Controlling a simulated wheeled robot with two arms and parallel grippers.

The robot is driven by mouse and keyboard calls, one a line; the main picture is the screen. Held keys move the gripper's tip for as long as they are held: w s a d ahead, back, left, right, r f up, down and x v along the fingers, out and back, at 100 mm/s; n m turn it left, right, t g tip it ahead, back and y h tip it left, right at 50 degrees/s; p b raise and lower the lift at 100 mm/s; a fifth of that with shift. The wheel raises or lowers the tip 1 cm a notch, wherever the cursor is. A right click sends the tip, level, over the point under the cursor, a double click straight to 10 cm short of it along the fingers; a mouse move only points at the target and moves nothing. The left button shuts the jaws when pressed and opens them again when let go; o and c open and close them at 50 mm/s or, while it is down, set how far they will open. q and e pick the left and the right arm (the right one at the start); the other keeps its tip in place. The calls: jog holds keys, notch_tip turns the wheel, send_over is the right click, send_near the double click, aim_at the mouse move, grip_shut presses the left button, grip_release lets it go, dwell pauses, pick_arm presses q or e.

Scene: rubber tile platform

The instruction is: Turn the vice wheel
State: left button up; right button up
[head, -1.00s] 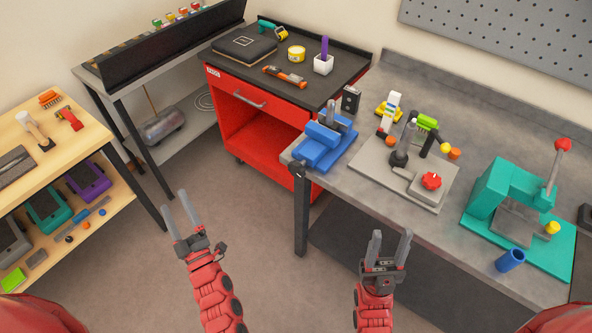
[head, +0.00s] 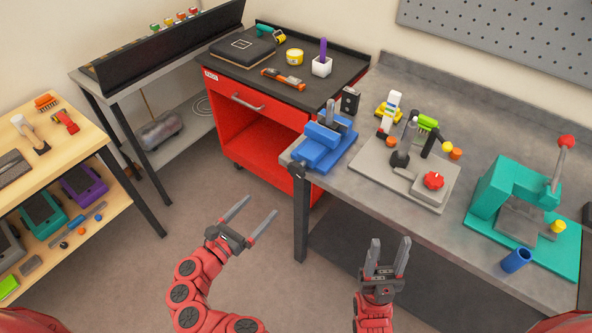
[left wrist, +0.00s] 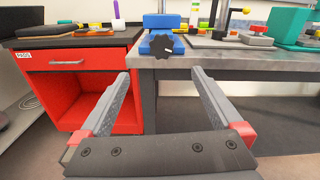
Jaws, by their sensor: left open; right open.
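The blue vice (head: 318,150) sits at the left front corner of the grey workbench, and it also shows in the left wrist view (left wrist: 159,22). Its dark wheel (left wrist: 165,46) faces me at the front of the vice; in the head view the wheel (head: 297,168) is small and hard to make out. My left gripper (head: 262,205) is open and empty in front of and left of the workbench corner, apart from the wheel. In the left wrist view its fingers (left wrist: 159,73) point towards the bench, with the wheel beyond them. My right gripper (head: 390,241) is open and empty before the bench's front edge.
The workbench (head: 350,180) also holds a grey fixture plate (head: 375,168) with a red knob and a teal press (head: 500,190). A red tool cart (head: 262,135) stands left of the vice. A wooden shelf (head: 100,140) is at far left. The floor between is clear.

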aim_at(294, 171)
pick_arm(q)
jog(key=p+x, duration=0.3)
jog(key=x, duration=1.2)
jog(key=shift+w+d+r, duration=0.15)
jog(key=shift+d, duration=0.15)
jog(key=shift+x, duration=0.9)
jog(key=c, duration=1.4)
jog(key=shift+o, duration=0.2)
